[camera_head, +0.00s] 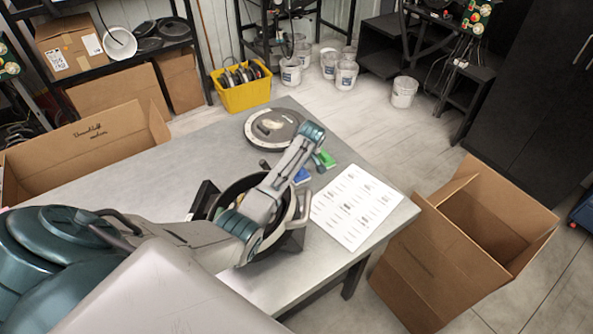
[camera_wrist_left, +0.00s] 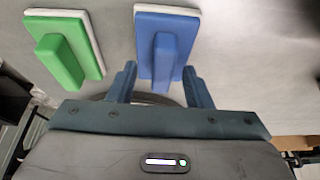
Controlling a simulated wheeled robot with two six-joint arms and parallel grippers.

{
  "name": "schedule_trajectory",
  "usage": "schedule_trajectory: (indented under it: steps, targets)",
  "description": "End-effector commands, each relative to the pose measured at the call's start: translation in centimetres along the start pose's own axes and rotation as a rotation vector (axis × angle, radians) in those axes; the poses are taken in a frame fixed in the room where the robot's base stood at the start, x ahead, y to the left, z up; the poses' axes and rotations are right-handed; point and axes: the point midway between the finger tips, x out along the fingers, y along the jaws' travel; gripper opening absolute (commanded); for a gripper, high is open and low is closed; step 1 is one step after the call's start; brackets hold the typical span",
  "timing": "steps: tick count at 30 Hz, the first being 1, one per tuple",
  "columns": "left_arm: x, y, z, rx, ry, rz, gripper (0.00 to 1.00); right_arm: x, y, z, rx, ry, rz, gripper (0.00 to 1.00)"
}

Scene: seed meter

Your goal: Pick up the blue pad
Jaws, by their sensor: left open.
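The blue pad (camera_wrist_left: 182,28) has a pale base layer and a raised blue handle. It lies on the grey table (camera_head: 395,215), and in the head view (camera_head: 301,176) it is partly hidden by my arm. My left gripper (camera_wrist_left: 160,72) is open and empty. Its two fingers are on either side of the near end of the blue handle in the wrist view; whether they touch it I cannot tell. In the head view the gripper (camera_head: 318,162) is mostly hidden behind my wrist. The green pad (camera_wrist_left: 66,45) lies just left of the blue one in the wrist view.
A black round housing (camera_head: 222,205) stands on the table under my forearm. A round grey disc (camera_head: 273,128) lies behind the pads. A printed white sheet (camera_head: 355,206) lies to their right. Open cardboard boxes (camera_head: 440,265) flank the table, and a yellow crate (camera_head: 243,95) stands behind it.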

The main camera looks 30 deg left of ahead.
Motion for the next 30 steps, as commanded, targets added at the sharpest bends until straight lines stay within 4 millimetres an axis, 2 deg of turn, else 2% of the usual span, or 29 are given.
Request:
schedule_trajectory:
  steps: [8, 15, 24, 26, 30]
  targets:
    - [0.3, 0.0, 0.0, 0.000, 0.000, 0.001, 0.45, -0.1, -0.1, 0.5, 0.000, -0.006, -0.001, 0.36]
    - [0.3, 0.0, 0.0, 0.000, 0.000, 0.001, 0.00, 0.0, -0.1, 0.3, 0.000, -0.004, -0.001, 0.36]
    - [0.0, 0.1, -0.1, -0.001, 0.001, 0.002, 0.00, 0.0, 0.0, 0.2, 0.000, -0.003, 0.000, 0.36]
    - [-0.5, 0.1, -0.4, -0.001, 0.002, 0.003, 0.00, 0.0, 0.1, 0.2, 0.000, -0.002, 0.001, 0.36]
    - [-2.8, 0.1, -1.4, -0.002, 0.004, 0.005, 0.00, 0.0, 0.2, 0.2, -0.001, -0.002, 0.002, 0.36]
